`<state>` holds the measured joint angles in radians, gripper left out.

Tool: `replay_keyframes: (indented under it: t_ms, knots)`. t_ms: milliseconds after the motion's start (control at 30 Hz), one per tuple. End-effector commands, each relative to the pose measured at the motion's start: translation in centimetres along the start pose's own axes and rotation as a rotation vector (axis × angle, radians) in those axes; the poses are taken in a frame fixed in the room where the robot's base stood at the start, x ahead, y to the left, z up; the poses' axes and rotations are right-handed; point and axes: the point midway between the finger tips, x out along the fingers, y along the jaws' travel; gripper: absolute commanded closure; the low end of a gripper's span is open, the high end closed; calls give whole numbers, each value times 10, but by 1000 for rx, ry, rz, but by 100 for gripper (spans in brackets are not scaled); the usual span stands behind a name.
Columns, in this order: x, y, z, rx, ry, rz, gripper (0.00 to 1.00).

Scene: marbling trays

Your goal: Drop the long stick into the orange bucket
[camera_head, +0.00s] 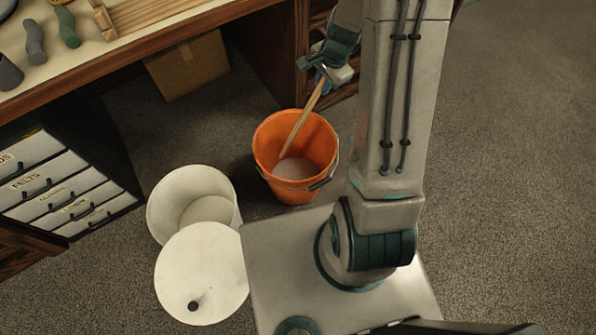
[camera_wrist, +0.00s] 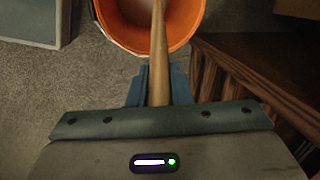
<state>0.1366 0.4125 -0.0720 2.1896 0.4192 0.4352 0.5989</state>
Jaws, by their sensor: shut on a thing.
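The long wooden stick (camera_head: 304,117) is tilted, with its upper end in my gripper (camera_head: 330,74) and its lower part inside the orange bucket (camera_head: 265,140). My gripper is shut on the stick above and to the right of the bucket's far rim. The bucket stands upright on the floor and holds something pale at its bottom; its handle hangs at the near right. In the wrist view the stick (camera_wrist: 159,60) runs from between the fingers (camera_wrist: 160,85) out over the orange bucket (camera_wrist: 188,25). I cannot tell whether the stick's lower tip touches the bottom.
A white bucket (camera_head: 160,205) and its round lid (camera_head: 201,275) are left of the orange bucket. A workbench with tools (camera_head: 150,45) is at the upper left, with labelled drawers (camera_head: 60,185) below it. A cardboard box (camera_head: 190,65) lies underneath. Carpet at the right is clear.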

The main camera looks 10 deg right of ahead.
Motion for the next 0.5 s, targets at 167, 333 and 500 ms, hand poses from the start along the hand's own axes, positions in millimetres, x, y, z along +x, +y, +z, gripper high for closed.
replay_keyframes:
  t_ms: [167, 333, 500]
  knots:
    - [8, 2, -1, 8, 1, -1, 100]
    - [25, 5, -1, 8, 0, 0, 100]
    - [45, 9, -2, 7, 0, 0, 100]
